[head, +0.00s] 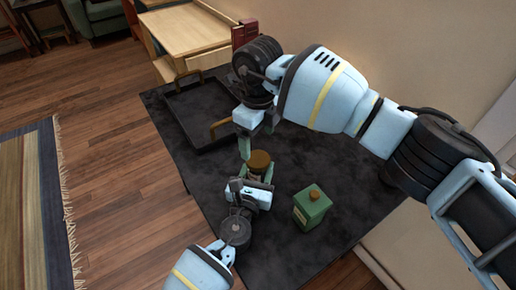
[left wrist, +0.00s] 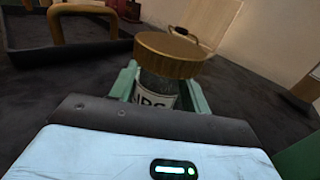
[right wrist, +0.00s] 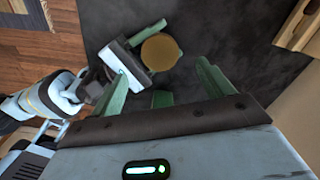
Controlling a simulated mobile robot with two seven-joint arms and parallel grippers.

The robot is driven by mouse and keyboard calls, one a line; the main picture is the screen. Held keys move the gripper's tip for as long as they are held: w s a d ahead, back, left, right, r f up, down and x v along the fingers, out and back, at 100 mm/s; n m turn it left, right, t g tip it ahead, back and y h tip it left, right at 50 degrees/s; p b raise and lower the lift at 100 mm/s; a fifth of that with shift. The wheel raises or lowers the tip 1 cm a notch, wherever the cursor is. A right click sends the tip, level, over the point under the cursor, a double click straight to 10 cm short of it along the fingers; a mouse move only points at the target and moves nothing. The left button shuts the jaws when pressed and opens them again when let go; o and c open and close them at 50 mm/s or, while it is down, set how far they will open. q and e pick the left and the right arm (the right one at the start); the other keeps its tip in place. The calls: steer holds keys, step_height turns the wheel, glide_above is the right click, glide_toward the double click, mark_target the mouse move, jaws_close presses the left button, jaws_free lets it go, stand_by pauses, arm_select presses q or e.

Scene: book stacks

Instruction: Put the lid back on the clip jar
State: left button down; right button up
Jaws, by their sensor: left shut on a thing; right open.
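The clip jar (left wrist: 158,90) is clear glass with a white label, and its round brown-gold lid (left wrist: 172,54) sits on top. The lid looks a little off to one side in the left wrist view; I cannot tell if it is fully seated. My left gripper (head: 259,172) is shut on the jar body, which stands upright on the dark table. My right gripper (head: 257,138) is open and empty above the jar. In the right wrist view the lid (right wrist: 160,52) shows below, between and beyond the open fingers (right wrist: 164,66), apart from them.
A black tray (head: 195,143) with wooden handles lies at the table's far left. A green square canister (head: 312,208) with an orange knob stands to the right of the jar. A dark red book (head: 246,31) stands at the back.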

mark_target(255, 177)
steer(key=shift+r, duration=2.75)
arm_select(q)
steer(key=c, duration=0.6)
jaws_free()
steer(key=shift+p+v, duration=0.4)
steer(key=shift+v, duration=3.55)
arm_select(e)
steer(key=shift+r, duration=0.75)
